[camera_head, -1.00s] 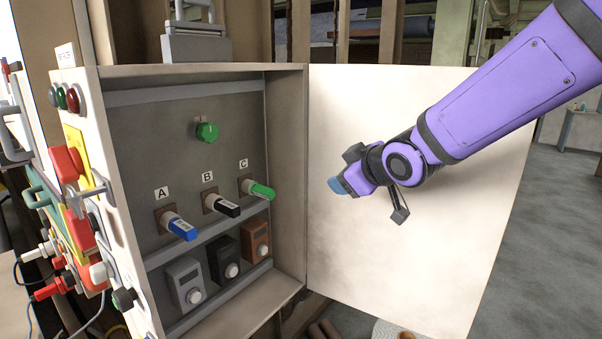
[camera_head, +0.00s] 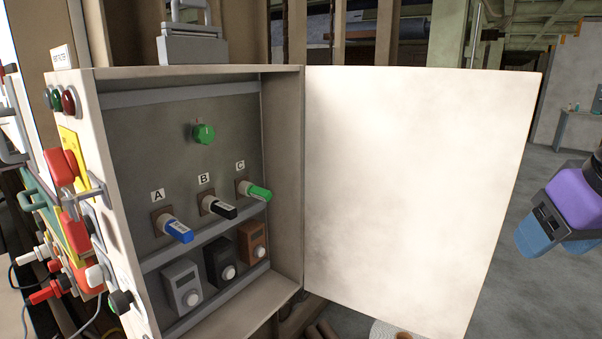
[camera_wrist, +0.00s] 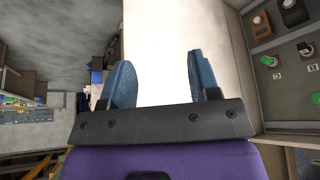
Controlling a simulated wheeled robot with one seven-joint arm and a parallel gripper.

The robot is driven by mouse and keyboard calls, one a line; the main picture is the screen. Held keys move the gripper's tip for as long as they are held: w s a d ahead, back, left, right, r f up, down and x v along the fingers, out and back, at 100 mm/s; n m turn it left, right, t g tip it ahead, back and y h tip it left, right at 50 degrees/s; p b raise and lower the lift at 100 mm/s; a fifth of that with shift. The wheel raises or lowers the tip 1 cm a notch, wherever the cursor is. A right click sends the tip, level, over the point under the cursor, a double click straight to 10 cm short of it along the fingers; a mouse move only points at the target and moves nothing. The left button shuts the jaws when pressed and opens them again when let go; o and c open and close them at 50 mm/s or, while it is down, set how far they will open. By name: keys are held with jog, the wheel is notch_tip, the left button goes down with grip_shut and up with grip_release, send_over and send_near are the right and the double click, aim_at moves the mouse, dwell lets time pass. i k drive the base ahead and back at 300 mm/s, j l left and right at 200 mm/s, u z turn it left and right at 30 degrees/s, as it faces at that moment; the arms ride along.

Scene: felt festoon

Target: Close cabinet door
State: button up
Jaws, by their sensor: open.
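The cabinet door (camera_head: 410,190) is a plain off-white panel. It stands wide open, hinged at the right side of the grey cabinet box (camera_head: 285,180). My gripper (camera_head: 553,242) has blue fingers and is at the right of the head view, beyond the door's free edge with a gap in the picture. In the wrist view my gripper (camera_wrist: 160,82) is open and empty, its two fingers apart. The pale door (camera_wrist: 160,45) shows past and between the fingers; I cannot tell how near it is.
Inside the cabinet are a green knob (camera_head: 204,133), the blue (camera_head: 176,230), black (camera_head: 218,207) and green (camera_head: 255,190) handles labelled A, B and C, and small boxes with white knobs. Buttons and plugs crowd its left side. Open floor (camera_head: 545,160) lies right of the door.

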aim_at(411, 172)
jog(key=k+u, duration=0.1)
jog(key=k, duration=0.55)
jog(key=u, duration=1.7)
jog(key=l+u, duration=0.25)
jog(key=k+l+u, duration=0.2)
jog(key=l, duration=0.2)
jog(key=k+l+u, duration=0.1)
jog(key=l+u, duration=0.15)
jog(key=k+l+u, duration=0.25)
jog(key=k+l, duration=0.25)
jog(key=l, duration=0.25)
jog(key=k+l, duration=0.25)
jog(key=l, duration=0.25)
jog(key=k+l, duration=0.25)
jog(key=l, duration=0.2)
jog(key=k+l, duration=0.3)
jog(key=l, duration=0.2)
jog(key=k+l, duration=0.25)
jog(key=l, duration=0.25)
jog(key=k+l, duration=0.25)
jog(key=l, duration=0.25)
jog(key=k+l, duration=0.25)
jog(key=l, duration=0.2)
jog(key=k+l, duration=0.25)
jog(key=l, duration=0.25)
jog(key=l+u, duration=0.25)
jog(key=l, duration=0.4)
jog(key=k+l+u, duration=0.1)
jog(key=l+u, duration=0.15)
jog(key=l, duration=0.45)
